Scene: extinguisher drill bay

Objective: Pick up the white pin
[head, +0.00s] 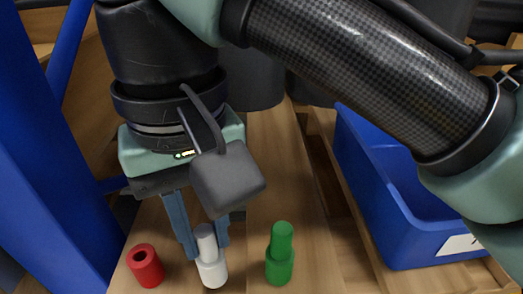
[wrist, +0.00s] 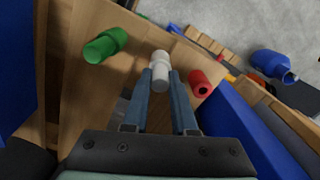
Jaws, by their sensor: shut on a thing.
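The white pin (head: 211,268) stands upright on the wooden board, with a narrower top part and a wider base. My gripper (head: 207,241) points down at it and is shut on its narrower upper part, one finger on each side. The white pin (wrist: 160,64) also shows between the fingertips of my gripper (wrist: 161,76) in the wrist view. I cannot tell for certain whether its base touches the board.
A red hollow cylinder (head: 146,266) is to the left of the pin and a green pin (head: 280,255) to the right. A blue bin (head: 395,215) stands further right. A blue upright panel (head: 50,170) is close on the left.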

